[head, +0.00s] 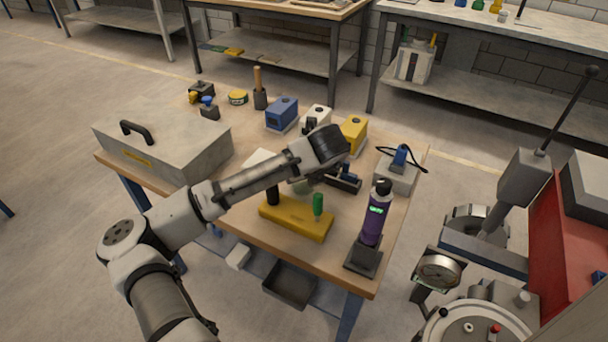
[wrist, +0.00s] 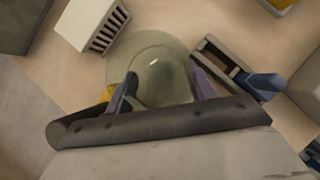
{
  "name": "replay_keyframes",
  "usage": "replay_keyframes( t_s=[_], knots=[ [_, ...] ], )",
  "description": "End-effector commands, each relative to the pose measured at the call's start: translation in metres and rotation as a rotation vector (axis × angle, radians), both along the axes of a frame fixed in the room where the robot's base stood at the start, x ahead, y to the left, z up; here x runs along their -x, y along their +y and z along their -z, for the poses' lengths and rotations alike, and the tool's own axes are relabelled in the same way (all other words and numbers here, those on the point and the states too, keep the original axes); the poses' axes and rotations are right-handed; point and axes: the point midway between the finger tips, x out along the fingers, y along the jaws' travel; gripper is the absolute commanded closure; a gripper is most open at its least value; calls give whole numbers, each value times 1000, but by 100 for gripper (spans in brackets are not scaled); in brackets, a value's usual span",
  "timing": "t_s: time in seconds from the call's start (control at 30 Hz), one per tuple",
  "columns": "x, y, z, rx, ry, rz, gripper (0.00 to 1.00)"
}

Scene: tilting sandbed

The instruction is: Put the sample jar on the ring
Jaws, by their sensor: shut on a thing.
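My gripper (wrist: 162,80) is shut on a pale green, see-through rounded thing, which I take to be the sample jar (wrist: 164,72); its dome sits between the two purple fingers. A wider pale, see-through disc (wrist: 124,64) shows around and behind it; I cannot tell whether this is the jar's own base or the ring. In the head view my gripper (head: 313,174) is over the middle of the table, and a little of the greenish jar (head: 300,187) shows beneath it. I cannot tell whether the jar touches the table. No ring can be made out clearly.
A yellow block (head: 291,221) with a green and a black handle lies in front of the gripper. A purple bottle (head: 372,226) stands on a dark base to the right. Blue (head: 281,113) and yellow (head: 354,131) boxes stand behind. A grey case (head: 165,146) fills the left.

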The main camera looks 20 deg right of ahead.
Motion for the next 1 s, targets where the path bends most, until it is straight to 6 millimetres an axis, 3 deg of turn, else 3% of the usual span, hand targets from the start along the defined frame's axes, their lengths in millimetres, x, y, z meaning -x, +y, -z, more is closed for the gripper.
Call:
replay_keyframes(
  t_s=[0.43,0.47,0.6,1.0],
  knots=[
    [0,0,13,1,0,1,68],
    [0,0,12,1,0,1,42],
    [0,0,11,0,0,0,24],
    [3,0,4,2,-1,1,24]
  ],
)
